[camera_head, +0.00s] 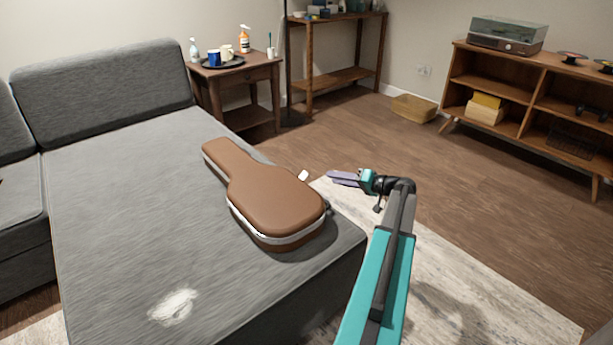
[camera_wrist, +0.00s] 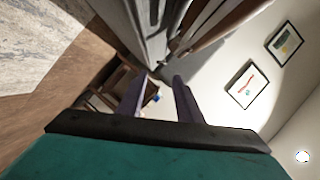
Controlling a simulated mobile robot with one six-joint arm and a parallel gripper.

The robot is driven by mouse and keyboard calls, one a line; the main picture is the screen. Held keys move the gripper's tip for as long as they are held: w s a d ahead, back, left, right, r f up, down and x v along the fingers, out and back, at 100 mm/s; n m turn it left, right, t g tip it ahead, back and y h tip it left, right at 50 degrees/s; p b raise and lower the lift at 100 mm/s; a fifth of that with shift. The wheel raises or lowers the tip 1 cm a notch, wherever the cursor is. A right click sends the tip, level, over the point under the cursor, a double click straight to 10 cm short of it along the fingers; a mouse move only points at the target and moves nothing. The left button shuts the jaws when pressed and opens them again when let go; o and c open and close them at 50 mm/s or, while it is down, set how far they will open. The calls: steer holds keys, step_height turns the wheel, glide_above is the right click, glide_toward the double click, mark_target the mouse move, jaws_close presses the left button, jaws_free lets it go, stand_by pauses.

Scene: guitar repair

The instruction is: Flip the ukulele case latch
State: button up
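The brown ukulele case (camera_head: 270,200) lies closed on the grey sofa seat, its wide body towards the near right and its neck pointing to the far left. A pale band runs around its side. A small white tab (camera_head: 303,175), which looks like the latch, sticks up at the case's right edge; its exact position is too small to tell. My gripper (camera_head: 336,176) is just right of this tab, apart from the case, with purple fingers pointing left. In the wrist view the two fingers (camera_wrist: 160,95) stand apart with nothing between them.
The grey sofa (camera_head: 120,210) fills the left, with a white patch (camera_head: 173,306) near its front. A side table (camera_head: 235,72) holding bottles and mugs stands behind. A wooden shelf unit (camera_head: 530,98) stands far right.

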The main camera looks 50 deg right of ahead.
mark_target(308, 174)
steer(key=b+x, duration=0.4)
steer(key=x, duration=0.9)
steer(key=shift+w, duration=0.15)
jaws_close()
steer(key=shift+a, duration=0.35)
steer(key=shift+d, duration=0.35)
